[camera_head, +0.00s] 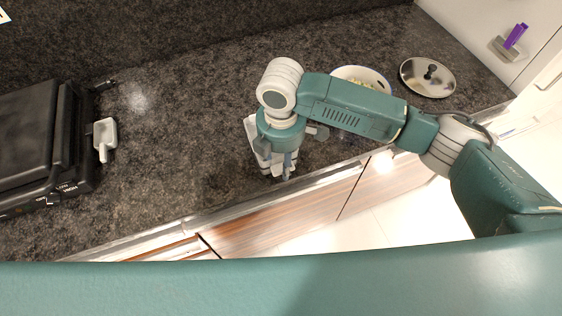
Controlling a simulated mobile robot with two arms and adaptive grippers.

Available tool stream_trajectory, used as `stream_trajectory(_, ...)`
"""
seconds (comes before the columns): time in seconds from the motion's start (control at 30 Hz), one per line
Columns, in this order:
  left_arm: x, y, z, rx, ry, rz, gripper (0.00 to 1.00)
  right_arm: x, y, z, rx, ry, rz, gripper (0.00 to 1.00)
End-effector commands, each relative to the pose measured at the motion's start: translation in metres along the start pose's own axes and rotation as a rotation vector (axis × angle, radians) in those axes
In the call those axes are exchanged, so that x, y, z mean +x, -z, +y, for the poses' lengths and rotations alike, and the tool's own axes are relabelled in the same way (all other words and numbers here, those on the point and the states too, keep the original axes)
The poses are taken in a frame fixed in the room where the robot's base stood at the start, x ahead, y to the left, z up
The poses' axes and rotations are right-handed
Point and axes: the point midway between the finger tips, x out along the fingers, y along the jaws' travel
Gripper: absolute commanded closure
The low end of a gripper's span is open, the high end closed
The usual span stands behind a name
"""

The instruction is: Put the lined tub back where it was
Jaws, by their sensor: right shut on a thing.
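My right gripper (284,174) points down over the counter near its front edge, in the middle of the view. It is shut on a pale thing, the lined tub (251,127), which shows only in small white parts beside and below the gripper. My wrist and fingers hide most of it, so its lines and whether it touches the counter cannot be made out. My left gripper is not in view.
The dark speckled counter (190,130) is clear left of my gripper. A black grill (30,140) stands far left, with a small white scoop-like piece (105,132) beside it. A white bowl (345,72) with food and a metal lid (412,80) lie back right.

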Motion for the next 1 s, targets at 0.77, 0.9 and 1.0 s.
stream_trajectory(0.77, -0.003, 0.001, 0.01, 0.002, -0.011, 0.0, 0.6, 0.016, 0.001, 0.0, -0.001, -0.001, 0.0, 0.46)
stream_trajectory(0.9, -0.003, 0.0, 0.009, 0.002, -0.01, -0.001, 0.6, 0.015, 0.001, 0.0, -0.001, -0.002, 0.0, 0.46)
stream_trajectory(1.0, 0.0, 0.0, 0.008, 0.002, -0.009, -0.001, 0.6, 0.009, 0.0, 0.001, -0.001, -0.004, 0.0, 0.46)
